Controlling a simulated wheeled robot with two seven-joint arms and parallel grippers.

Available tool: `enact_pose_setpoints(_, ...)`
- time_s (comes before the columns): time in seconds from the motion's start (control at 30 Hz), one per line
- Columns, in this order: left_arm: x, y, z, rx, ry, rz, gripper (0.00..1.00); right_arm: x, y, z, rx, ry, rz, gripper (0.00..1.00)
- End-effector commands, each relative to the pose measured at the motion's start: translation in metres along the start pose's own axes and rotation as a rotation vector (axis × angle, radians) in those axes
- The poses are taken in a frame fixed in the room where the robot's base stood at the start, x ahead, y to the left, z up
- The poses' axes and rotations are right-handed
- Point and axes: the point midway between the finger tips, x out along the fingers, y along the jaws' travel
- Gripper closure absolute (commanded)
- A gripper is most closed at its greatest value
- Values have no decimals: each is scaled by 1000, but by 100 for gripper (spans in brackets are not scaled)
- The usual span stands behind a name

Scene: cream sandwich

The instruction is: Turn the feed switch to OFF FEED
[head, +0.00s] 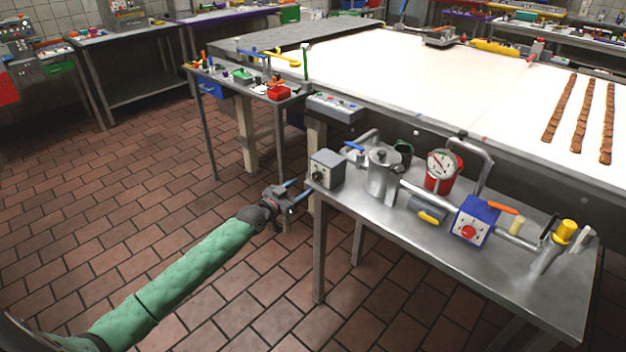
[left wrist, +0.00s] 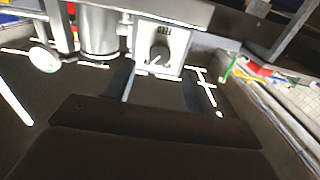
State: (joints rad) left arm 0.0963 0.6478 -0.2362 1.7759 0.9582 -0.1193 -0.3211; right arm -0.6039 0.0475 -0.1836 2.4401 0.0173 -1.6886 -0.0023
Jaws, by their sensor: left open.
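A grey switch box (head: 326,170) with a round dark knob on its front stands at the left end of the metal side table. My right gripper is not in view.
On the metal table (head: 400,219) stand a metal pot (head: 382,175), a red gauge (head: 443,170) and a blue box with a red knob (head: 474,222). A wide white belt (head: 430,85) lies behind, carrying brown strips. Tiled floor to the left is clear.

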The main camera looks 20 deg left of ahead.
Motion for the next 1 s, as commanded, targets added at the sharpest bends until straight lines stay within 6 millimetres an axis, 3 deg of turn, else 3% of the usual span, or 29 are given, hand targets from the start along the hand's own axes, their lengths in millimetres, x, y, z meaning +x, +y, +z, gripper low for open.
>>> enact_pose_setpoints(0.5, 60, 0, -1, -1, -1, 0, 46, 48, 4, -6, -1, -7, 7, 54)
enact_pose_setpoints(0.97, 68, 0, 0, 1, -2, 0, 46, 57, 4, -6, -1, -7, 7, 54)
enact_pose_setpoints(1.0, 68, 0, 0, 1, -2, 0, 54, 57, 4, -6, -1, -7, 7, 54)
